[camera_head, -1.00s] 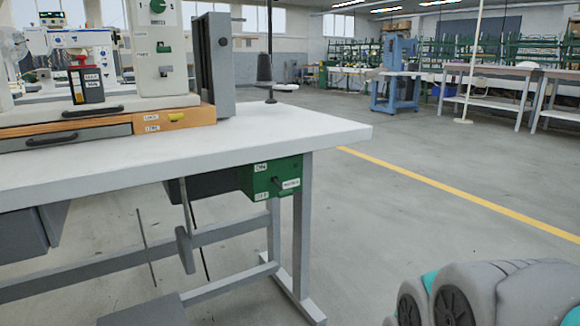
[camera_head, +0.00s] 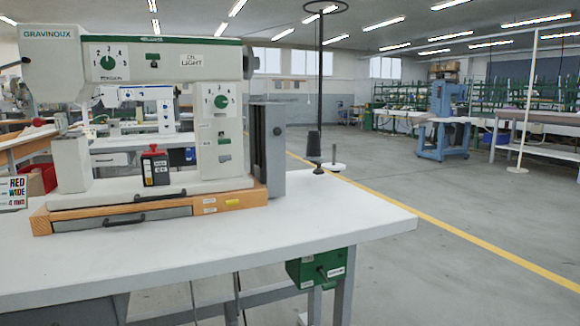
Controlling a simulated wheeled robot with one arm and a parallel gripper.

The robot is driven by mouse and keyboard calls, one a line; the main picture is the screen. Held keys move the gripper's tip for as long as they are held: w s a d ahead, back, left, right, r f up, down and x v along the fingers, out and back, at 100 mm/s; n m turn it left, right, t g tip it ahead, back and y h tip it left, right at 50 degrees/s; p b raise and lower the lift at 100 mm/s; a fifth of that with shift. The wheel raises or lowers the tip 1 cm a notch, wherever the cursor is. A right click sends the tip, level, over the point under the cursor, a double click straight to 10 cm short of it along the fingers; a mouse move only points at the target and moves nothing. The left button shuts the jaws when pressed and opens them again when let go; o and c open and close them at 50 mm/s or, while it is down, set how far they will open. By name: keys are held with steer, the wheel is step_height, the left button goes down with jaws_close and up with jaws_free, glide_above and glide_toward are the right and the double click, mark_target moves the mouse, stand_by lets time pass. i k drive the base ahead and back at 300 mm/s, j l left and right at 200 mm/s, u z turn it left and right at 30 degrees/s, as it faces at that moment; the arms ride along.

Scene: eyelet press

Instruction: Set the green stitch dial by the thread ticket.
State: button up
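The sewing machine (camera_head: 150,60) stands on a white table. A round green dial (camera_head: 221,102) with small numbers around it is on its right column; its lettering is too small to read surely. A second green dial (camera_head: 108,63), with numbers around it and a label that seems to read TENSION, is on the upper arm at the left. The thread ticket (camera_head: 13,192), a white card at the far left edge, reads RED, WIDE, 4 mm. My gripper is out of view.
A wooden base with a drawer (camera_head: 120,219) holds the machine. A black and red bottle-like item (camera_head: 154,167) stands on it. A thread stand (camera_head: 318,110) rises at the table's (camera_head: 330,225) back right. A green switch box (camera_head: 320,267) hangs under its front.

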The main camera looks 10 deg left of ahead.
mark_target(220, 102)
steer(key=u, duration=1.35)
